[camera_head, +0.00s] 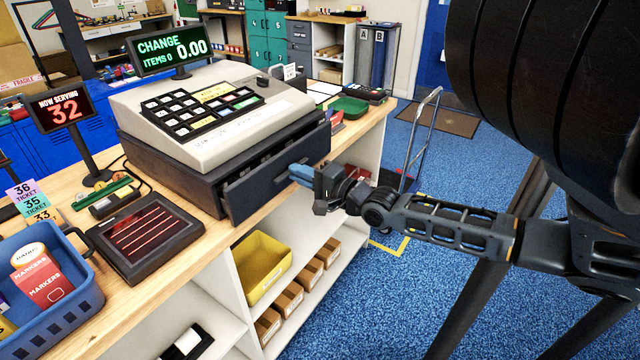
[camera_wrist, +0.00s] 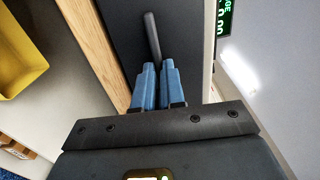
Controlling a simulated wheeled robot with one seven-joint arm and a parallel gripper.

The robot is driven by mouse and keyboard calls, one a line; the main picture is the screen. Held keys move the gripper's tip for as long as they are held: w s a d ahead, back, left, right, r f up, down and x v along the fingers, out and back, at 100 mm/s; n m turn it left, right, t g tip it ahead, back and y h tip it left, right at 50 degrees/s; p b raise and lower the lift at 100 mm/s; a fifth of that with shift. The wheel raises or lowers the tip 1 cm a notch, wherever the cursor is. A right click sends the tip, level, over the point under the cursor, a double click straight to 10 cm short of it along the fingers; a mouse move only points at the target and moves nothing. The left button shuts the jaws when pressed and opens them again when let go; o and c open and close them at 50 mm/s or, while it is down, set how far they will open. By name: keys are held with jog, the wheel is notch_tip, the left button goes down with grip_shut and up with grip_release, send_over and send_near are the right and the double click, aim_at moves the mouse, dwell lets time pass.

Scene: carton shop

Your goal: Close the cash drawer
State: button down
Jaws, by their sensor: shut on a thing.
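The cash drawer (camera_head: 255,196) is a dark box front under the beige cash register (camera_head: 215,110) on the wooden counter. It stands partly open, with a gap showing behind its front panel. My gripper (camera_head: 299,173) reaches in from the right at the drawer front. In the wrist view its blue fingers (camera_wrist: 158,82) are close together on the dark drawer handle (camera_wrist: 152,38), a bar running along the dark drawer front (camera_wrist: 126,38). The fingers cover part of the handle.
A card-like black panel with red lines (camera_head: 150,235) and a blue basket (camera_head: 45,285) lie left on the counter. A yellow bin (camera_head: 262,262) sits on the shelf below. Blue carpet at right is mostly clear, with a hand truck (camera_head: 420,135).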

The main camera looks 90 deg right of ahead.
jog(key=shift+x, duration=1.7)
jog(key=shift+r, duration=0.1)
jog(key=c, duration=1.3)
grip_release()
jog(key=shift+o, duration=0.4)
jog(key=shift+s, duration=0.2)
jog(key=b+v, duration=0.2)
jog(key=v, duration=0.5)
jog(key=shift+s+a, duration=0.2)
